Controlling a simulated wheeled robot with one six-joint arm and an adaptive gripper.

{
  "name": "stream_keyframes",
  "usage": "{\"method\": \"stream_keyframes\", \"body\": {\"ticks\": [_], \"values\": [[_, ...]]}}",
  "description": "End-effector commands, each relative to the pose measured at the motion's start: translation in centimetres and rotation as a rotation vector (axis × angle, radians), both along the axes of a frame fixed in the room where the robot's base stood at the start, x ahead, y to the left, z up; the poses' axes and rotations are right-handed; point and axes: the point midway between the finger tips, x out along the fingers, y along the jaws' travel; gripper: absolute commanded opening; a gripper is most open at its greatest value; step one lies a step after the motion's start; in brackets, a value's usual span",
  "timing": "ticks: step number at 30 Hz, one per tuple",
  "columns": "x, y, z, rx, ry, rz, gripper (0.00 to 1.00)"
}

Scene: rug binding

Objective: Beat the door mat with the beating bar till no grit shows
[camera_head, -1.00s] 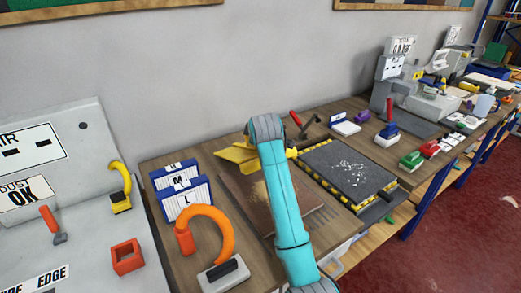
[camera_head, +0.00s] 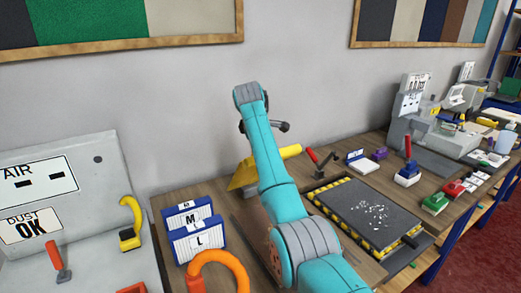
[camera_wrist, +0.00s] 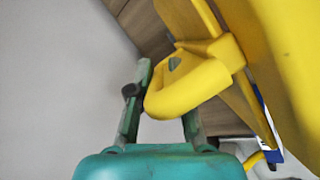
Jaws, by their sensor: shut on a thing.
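My gripper (camera_head: 268,126) is raised near the wall, above the left part of the bench. A wide yellow body fills the right of that view. Yellow parts (camera_head: 288,152) also show beside my arm in the head view.
A dark slab (camera_head: 345,198) with yellow-black edging and white flecks lies to the right. Blue-white M and L holders (camera_head: 195,232) and an orange hooked tool (camera_head: 222,258) stand at left. The wall is close behind.

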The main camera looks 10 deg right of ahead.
Motion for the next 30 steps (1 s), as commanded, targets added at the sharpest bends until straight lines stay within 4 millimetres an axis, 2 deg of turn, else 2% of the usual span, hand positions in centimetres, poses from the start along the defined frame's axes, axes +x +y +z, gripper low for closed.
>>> {"method": "stream_keyframes", "body": {"ticks": [1, 22, 23, 24, 30], "values": [[0.22, 0.06, 0.42, -0.003, 0.002, 0.000, 0.00], [0.45, 0.15, 0.42, -0.013, 0.036, 0.001, 0.00], [0.45, 0.15, 0.42, -0.013, 0.036, 0.001, 0.23], [0.44, 0.15, 0.41, -0.013, 0.036, 0.001, 0.29], [0.39, 0.12, 0.33, -0.012, 0.039, 0.001, 0.29]]}}
